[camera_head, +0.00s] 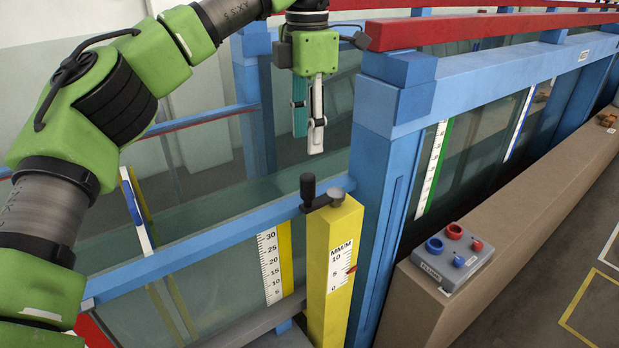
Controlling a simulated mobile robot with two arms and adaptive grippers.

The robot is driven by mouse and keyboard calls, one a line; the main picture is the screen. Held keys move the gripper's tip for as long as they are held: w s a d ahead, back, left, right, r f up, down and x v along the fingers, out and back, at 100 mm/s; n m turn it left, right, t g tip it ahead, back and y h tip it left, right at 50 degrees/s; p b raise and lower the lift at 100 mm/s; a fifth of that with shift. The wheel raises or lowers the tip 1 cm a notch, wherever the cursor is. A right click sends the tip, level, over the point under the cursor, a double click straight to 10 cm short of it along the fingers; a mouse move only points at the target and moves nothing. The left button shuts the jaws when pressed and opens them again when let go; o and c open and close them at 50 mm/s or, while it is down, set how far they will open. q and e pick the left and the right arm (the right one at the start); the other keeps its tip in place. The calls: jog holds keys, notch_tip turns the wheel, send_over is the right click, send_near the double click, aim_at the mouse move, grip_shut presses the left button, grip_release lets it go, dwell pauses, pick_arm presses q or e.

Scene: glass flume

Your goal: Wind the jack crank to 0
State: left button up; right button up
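The jack crank (323,199) sits on top of a yellow post (341,225), its grey arm reaching left from the hub to an upright black knob (307,187). The post's white MM/M scale (340,266) reads 10, 5 and 0 downward. A small red pointer (351,269) stands at its right edge, near the 5. My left gripper (309,143) points down above and behind the crank, apart from it. One pale finger and a teal strip that looks like the other finger show with a gap between them, nothing visibly held. My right gripper is not in view.
A blue upright (376,180) stands just right of the post. A blue rail (215,226) with glass below runs left of it. Another scale (270,265) hangs beside it. A grey control box (446,257) with red and blue knobs rests on the brown ledge (520,200).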

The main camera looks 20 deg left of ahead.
aim_at(308, 176)
pick_arm(q)
notch_tip(308, 176, down, 2)
jog(key=shift+s+a+f, duration=0.1)
jog(key=shift+f, duration=0.05)
jog(key=f, duration=0.4)
jog(key=shift+w+p, duration=0.35)
notch_tip(308, 176, down, 4)
jog(key=shift+r+p, duration=0.1)
jog(key=shift+p, duration=0.3)
jog(key=shift+f, duration=0.65)
jog(key=shift+w, duration=0.1)
jog(key=c, duration=0.4)
grip_shut()
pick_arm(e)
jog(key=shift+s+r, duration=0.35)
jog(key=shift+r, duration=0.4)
